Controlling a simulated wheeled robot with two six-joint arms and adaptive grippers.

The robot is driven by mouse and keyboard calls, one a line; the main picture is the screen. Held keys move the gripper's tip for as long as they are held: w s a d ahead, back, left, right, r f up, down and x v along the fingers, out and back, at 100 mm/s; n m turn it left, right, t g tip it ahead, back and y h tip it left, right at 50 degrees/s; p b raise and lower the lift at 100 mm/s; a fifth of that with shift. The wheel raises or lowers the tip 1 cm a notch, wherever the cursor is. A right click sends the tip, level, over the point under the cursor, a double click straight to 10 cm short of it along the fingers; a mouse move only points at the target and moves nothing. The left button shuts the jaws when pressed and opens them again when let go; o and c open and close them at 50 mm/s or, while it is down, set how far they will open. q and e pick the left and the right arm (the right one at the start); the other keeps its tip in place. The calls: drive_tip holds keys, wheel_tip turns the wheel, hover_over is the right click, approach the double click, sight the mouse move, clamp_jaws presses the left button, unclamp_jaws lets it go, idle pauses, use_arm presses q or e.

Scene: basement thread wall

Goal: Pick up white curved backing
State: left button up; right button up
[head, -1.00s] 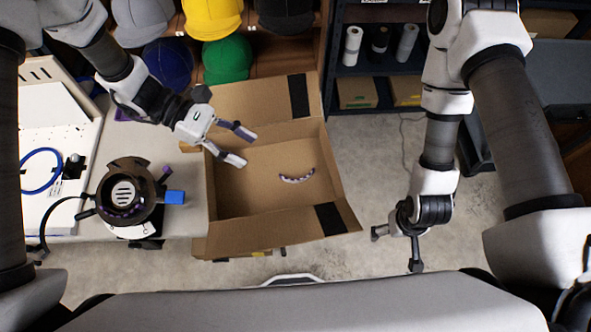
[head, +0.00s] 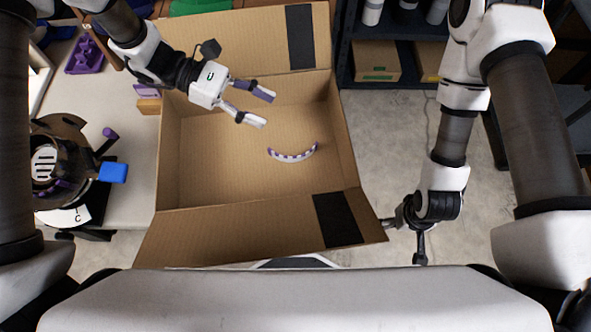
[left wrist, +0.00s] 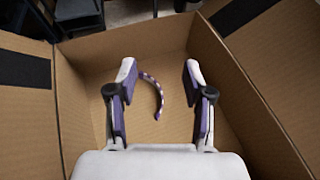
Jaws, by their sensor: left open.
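The white curved backing (head: 292,156) lies on the bottom of the open cardboard box (head: 190,190), with purple spots along its curve. It also shows in the left wrist view (left wrist: 155,92), between and beyond the fingers, closer to the left one. My left gripper (head: 268,109) is open and empty over the box, up and left of the backing and apart from it. Its two fingers also show in the left wrist view (left wrist: 160,72). My right gripper (head: 403,238) hangs outside the box at the right; its jaw state is unclear.
The box flaps stand open at the back and front. A worktable (head: 130,195) with a dark round machine (head: 60,165) and a blue block (head: 113,172) is at the left. Shelves with small cartons (head: 375,62) stand behind. Clear floor lies right of the box.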

use_arm(q)
wheel_tip(320, 180, down, 6)
drive_tip(key=b, duration=0.3)
approach(297, 157)
drive_tip(key=shift+d+f, duration=0.4)
drive_tip(key=shift+d, duration=0.3)
drive_tip(key=x, duration=0.7)
drive_tip(key=shift+d+f, duration=0.3)
drive_tip(key=shift+s, duration=0.1)
clamp_jaws()
use_arm(e)
wheel_tip(297, 157, down, 6)
drive_tip(key=shift+r, duration=0.1)
